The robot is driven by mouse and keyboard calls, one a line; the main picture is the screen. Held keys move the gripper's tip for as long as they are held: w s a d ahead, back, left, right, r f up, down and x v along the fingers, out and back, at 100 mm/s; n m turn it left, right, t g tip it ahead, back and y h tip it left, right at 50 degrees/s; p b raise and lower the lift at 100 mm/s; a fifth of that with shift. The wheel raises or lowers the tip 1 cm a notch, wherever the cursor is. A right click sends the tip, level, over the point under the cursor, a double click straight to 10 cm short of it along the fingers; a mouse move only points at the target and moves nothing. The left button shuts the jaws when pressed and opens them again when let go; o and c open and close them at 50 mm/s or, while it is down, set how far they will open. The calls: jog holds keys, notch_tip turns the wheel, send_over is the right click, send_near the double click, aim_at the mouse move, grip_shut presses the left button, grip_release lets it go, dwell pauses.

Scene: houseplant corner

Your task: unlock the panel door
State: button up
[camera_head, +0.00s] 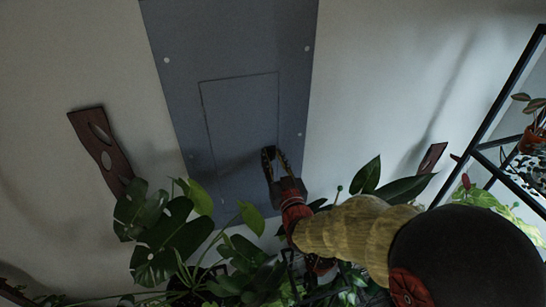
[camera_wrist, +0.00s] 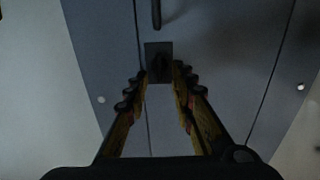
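The grey-blue wall panel (camera_head: 233,45) has a rectangular door (camera_head: 235,105) marked by a thin seam. In the wrist view, a small dark square lock plate (camera_wrist: 150,48) sits on the panel (camera_wrist: 90,60), with a dark knob or latch (camera_wrist: 160,66) on it. A dark bar handle (camera_wrist: 156,14) is above it, cut off by the top edge. My gripper (camera_head: 272,153) is at the door's lower right in the head view and hides the lock there. In the wrist view, its fingers (camera_wrist: 160,80) are apart, either side of the latch's lower end. I cannot tell whether they touch it.
Large leafy plants (camera_head: 170,230) crowd below the panel, close under my arm. A dark wooden wall piece (camera_head: 101,148) hangs to the left. A black-framed shelf (camera_head: 490,115) with potted plants stands at the right. The wall either side of the panel is mostly bare.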

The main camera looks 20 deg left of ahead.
jog(key=shift+c, duration=0.9)
jog(key=shift+w, duration=0.1)
jog(key=c, duration=0.4)
grip_shut()
